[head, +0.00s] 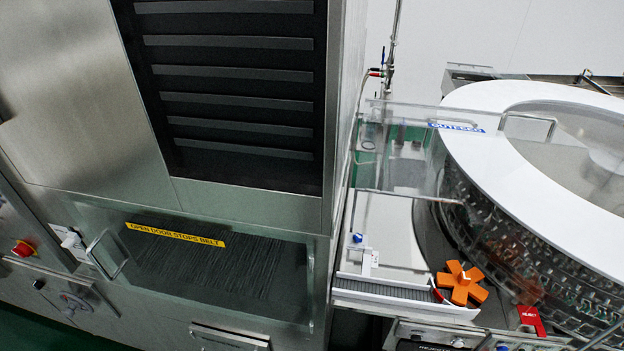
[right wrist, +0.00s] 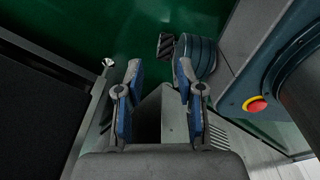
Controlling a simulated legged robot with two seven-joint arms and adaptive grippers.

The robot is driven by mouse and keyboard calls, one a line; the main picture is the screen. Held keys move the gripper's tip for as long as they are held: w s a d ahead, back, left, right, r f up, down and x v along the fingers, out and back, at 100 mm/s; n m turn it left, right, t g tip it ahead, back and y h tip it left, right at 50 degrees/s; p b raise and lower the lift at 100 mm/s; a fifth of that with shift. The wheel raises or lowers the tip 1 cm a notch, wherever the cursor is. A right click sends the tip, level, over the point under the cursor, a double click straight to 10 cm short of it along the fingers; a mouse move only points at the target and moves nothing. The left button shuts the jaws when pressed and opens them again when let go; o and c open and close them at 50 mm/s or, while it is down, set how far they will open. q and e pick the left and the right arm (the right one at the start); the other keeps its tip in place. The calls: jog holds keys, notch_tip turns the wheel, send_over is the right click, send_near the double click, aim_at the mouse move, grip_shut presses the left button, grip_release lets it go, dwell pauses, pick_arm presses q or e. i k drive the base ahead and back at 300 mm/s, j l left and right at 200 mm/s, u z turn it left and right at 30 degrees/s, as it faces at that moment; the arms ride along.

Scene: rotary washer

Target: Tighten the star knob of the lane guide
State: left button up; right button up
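The orange star knob (head: 461,283) sits at the right end of the lane guide (head: 388,287), a grey rail with a ribbed strip in front of the round washer. No gripper is near the knob in the head view; neither of my arms shows there. My right gripper (right wrist: 158,72) shows in the right wrist view with its two blue-padded fingers apart and nothing between them. It is above a dark green floor, and the knob is not in that view. My left gripper is in no view.
The round washer (head: 500,160) with a white rim stands at the right, behind a clear guard (head: 415,150). A steel cabinet (head: 250,205) fills the left. A red tag (head: 532,320) is right of the knob. A red button (right wrist: 257,104) is right of my right gripper.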

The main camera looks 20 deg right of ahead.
aim_at(358, 238)
jog(key=z, duration=1.35)
